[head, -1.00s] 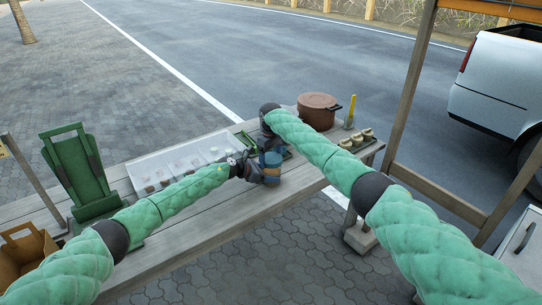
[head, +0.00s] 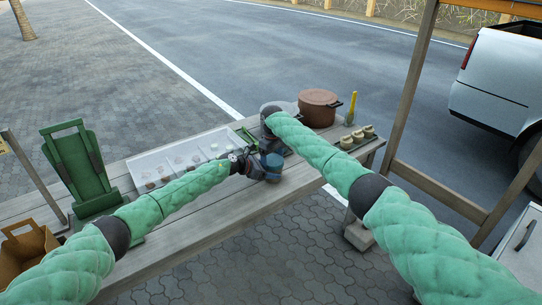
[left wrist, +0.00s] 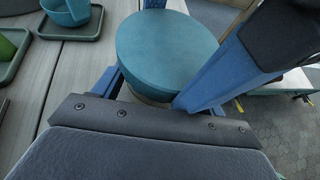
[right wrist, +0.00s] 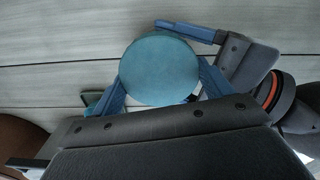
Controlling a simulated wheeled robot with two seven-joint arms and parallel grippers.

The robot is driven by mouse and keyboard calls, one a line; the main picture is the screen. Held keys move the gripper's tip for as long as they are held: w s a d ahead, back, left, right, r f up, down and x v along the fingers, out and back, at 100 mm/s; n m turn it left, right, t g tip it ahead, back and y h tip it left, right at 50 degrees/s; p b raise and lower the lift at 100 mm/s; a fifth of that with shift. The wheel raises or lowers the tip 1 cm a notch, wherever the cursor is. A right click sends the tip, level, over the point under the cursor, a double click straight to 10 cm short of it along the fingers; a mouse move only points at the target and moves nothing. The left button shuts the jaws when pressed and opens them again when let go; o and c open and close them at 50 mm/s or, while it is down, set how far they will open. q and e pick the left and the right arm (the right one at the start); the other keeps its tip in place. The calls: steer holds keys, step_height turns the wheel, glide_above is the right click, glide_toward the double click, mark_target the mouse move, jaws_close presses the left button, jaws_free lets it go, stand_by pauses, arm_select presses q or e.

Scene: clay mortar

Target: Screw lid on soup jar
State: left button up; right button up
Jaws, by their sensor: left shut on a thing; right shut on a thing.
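The teal round lid (left wrist: 168,50) sits on top of the soup jar (left wrist: 146,99), whose pale side shows just below it in the left wrist view. The lid also shows from above in the right wrist view (right wrist: 160,70), and it looks level. My left gripper (head: 266,166) is shut around the jar below the lid. My right gripper (right wrist: 162,84) has its blue fingers on either side of the lid and is shut on it. In the head view both grippers meet at the jar and largely hide it. The thread between lid and jar is hidden.
The grey plank table (head: 225,208) carries a white compartment tray (head: 142,168), a brown pot (head: 318,106), a yellow-handled item (head: 351,106) and several small tan cups (head: 357,137). A green stand (head: 75,165) is at left. A teal bowl (left wrist: 68,12) stands near the left gripper.

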arm_select(q)
steer(key=shift+w, duration=0.1)
arm_select(e)
steer(key=shift+a+r, duration=0.1)
steer(key=shift+a, duration=0.05)
arm_select(q)
steer(key=shift+a, duration=0.1)
steer(key=c, duration=0.5)
arm_select(e)
steer(key=o, duration=0.5)
steer(key=shift+r, duration=0.1)
steer(key=o, duration=0.4)
steer(key=shift+a+r, duration=0.1)
steer(key=shift+r, duration=0.05)
steer(key=shift+o, duration=0.2)
steer(key=shift+r, duration=0.15)
arm_select(q)
steer(key=shift+f, duration=0.1)
arm_select(e)
steer(key=shift+a, duration=0.2)
arm_select(q)
steer(key=shift+s+f, duration=0.1)
steer(key=shift+s, duration=0.1)
arm_select(e)
steer(key=shift+a+r, duration=0.1)
steer(key=shift+r, duration=2.2)
arm_select(q)
steer(key=shift+w, duration=0.1)
arm_select(e)
steer(key=shift+d, duration=0.2)
